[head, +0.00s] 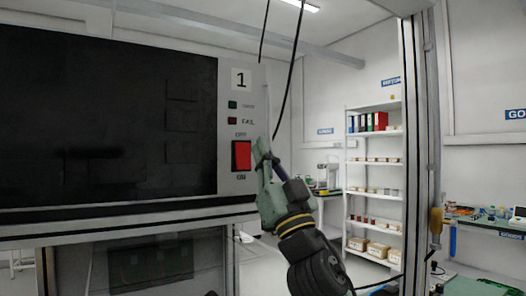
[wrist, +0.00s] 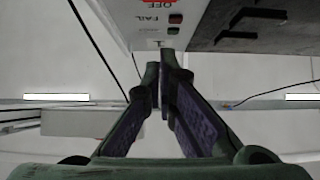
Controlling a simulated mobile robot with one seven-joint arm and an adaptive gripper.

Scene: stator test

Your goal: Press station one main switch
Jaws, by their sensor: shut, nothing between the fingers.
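The station one main switch (head: 241,156) is a red rocker on the light panel (head: 239,192) under a "1" label (head: 241,79) in the head view. The word OFF is printed above it and ON below it. In the wrist view only a red edge of the switch (wrist: 160,2) shows at the top. My gripper (head: 262,150) is shut and empty, just right of the switch in the head view. In the wrist view its fingertips (wrist: 168,62) point toward the panel. I cannot tell whether they touch it.
A green indicator (head: 233,104) and a dark red one (head: 233,121) sit above the switch. A large black window (head: 100,115) fills the left. A metal post (head: 420,150) stands right of my arm, with shelves (head: 374,185) behind. Cables hang behind my gripper.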

